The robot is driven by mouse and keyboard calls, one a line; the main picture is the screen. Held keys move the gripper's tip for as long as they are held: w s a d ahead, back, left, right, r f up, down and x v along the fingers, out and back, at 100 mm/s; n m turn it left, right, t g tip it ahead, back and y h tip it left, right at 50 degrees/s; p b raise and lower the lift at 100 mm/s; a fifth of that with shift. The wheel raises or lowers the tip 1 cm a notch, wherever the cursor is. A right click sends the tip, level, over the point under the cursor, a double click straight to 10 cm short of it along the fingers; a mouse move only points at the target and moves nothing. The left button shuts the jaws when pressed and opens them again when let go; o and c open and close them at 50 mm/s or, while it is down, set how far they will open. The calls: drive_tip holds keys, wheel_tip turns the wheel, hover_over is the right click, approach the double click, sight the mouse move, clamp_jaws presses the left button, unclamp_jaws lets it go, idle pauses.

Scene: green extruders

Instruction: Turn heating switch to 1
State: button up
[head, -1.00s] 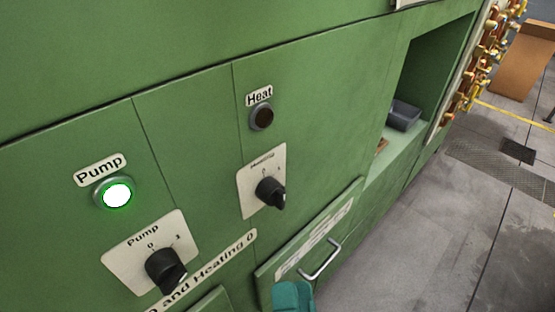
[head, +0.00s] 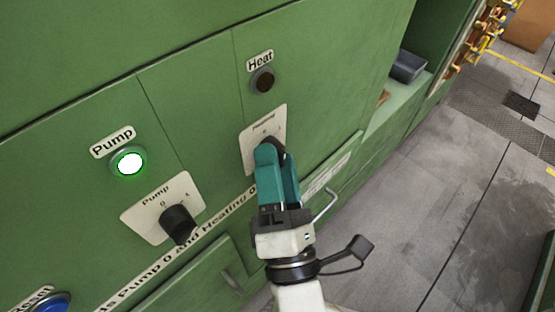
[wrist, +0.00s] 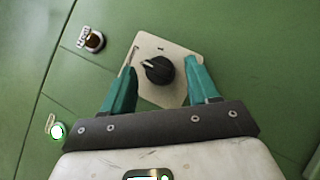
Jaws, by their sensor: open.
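The heating switch is a black rotary knob (wrist: 159,70) on a pale plate (wrist: 190,60) set in the green panel. In the head view its plate (head: 252,140) shows below the dark, unlit Heat lamp (head: 263,80), and the knob is mostly hidden behind my gripper. My gripper (head: 274,155) has teal fingers and is open. In the wrist view the open fingers (wrist: 160,83) stand on either side of the knob, with gaps to it. The knob's white mark points to the upper left in that view.
The Pump switch (head: 178,222) is to the left, below the lit green Pump lamp (head: 128,163). A drawer handle (head: 325,204) juts out just right of my gripper. A blue button (head: 52,303) is at the lower left. Open floor (head: 430,200) lies to the right.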

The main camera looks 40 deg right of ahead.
drive_tip(key=c, duration=1)
drive_tip(key=shift+r+m, duration=0.1)
drive_tip(key=shift+m, duration=0.3)
drive_tip(key=m+g+p, duration=0.2)
drive_tip(key=m, duration=0.1)
drive_tip(key=r+m+g+y+p, duration=0.1)
drive_tip(key=m+g+p, duration=0.1)
drive_tip(key=m, duration=0.1)
drive_tip(key=shift+a+g, duration=0.1)
drive_tip(key=shift+g, duration=0.3)
drive_tip(key=shift+r+m+g+y+p, duration=0.15)
drive_tip(key=shift+m+g+y+p, duration=0.6)
drive_tip(key=shift+m+p, duration=0.4)
drive_tip(key=shift+m+g+y+p, duration=0.25)
drive_tip(key=shift+m+y+p, duration=0.2)
drive_tip(key=shift+m+p, duration=0.15)
